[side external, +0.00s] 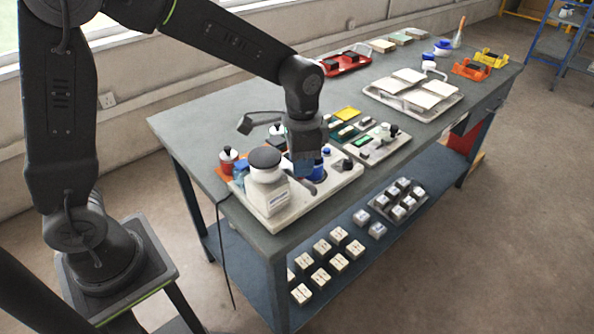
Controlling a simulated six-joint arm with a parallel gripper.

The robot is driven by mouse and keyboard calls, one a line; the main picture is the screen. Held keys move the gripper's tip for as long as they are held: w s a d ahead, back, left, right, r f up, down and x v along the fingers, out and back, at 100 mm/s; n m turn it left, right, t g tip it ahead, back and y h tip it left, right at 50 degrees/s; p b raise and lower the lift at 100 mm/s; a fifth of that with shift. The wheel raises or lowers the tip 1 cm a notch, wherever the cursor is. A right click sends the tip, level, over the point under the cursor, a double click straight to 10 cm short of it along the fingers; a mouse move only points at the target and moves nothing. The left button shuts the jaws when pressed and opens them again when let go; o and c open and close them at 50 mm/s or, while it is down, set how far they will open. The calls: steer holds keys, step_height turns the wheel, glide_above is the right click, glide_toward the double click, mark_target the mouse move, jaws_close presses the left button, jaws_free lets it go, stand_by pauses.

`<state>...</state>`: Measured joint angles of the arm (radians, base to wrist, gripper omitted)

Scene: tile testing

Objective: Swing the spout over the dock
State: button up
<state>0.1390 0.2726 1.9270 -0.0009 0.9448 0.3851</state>
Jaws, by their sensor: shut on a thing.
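My gripper (306,172) points down over the near end of the bench, among the bottles on a pale tray (300,208). It is shut on a small dark blue part (317,171). The fingertips are mostly hidden, and I cannot tell whether this part is the spout. A white bottle with a dark grey cap (267,184) stands upright just left of my gripper. I cannot make out the dock for certain at this size.
A red-bodied bottle (228,158) and a blue one (241,172) stand left of the white bottle. A tray of small items (392,146) lies to the right. Farther back are a tray of pale tiles (452,101) and a red tray (346,66). The bench's left far corner is bare.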

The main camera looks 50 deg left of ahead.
steer(key=shift+w+a, duration=0.1)
steer(key=shift+w, duration=0.55)
steer(key=shift+w+a, duration=0.35)
steer(key=shift+w, duration=0.25)
